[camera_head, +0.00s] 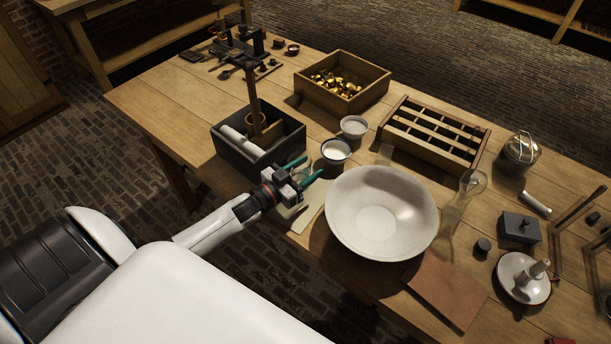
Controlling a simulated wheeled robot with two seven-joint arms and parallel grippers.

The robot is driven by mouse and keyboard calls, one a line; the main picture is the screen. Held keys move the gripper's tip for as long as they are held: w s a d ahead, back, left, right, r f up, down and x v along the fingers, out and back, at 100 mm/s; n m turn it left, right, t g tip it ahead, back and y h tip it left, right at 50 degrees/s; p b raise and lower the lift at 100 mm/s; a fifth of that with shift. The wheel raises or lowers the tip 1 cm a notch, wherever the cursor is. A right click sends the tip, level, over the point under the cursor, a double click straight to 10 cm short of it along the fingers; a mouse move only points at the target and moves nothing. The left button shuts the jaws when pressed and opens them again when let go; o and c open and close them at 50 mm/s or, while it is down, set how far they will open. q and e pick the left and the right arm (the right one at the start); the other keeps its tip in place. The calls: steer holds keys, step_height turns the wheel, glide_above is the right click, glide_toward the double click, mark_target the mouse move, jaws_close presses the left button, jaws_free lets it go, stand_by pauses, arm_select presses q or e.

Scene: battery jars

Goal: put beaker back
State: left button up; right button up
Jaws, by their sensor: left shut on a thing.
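My left gripper (309,168) reaches in from the left over the table's front edge, between the dark box and the large white bowl. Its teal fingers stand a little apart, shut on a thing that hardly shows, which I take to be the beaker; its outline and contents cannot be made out. A white cup with a dark rim (336,151) stands just beyond the fingertips, with pale contents. I cannot tell whether the fingers touch this cup. My right gripper is out of view.
The white bowl (382,214) is close on the right. A dark box (259,163) with rolls stands to the left. A small pale bowl (354,127), a slotted wooden rack (433,132) and a wooden tray of brass pieces (342,84) lie behind. Clear glassware (471,184) is right of the bowl.

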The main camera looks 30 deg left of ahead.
mark_target(306, 177)
arm_select(q)
step_height(306, 177, down, 3)
steer(key=shift+f, duration=0.1)
steer(key=shift+f, duration=0.1)
steer(key=o, duration=1.1)
steer(key=shift+c, duration=0.2)
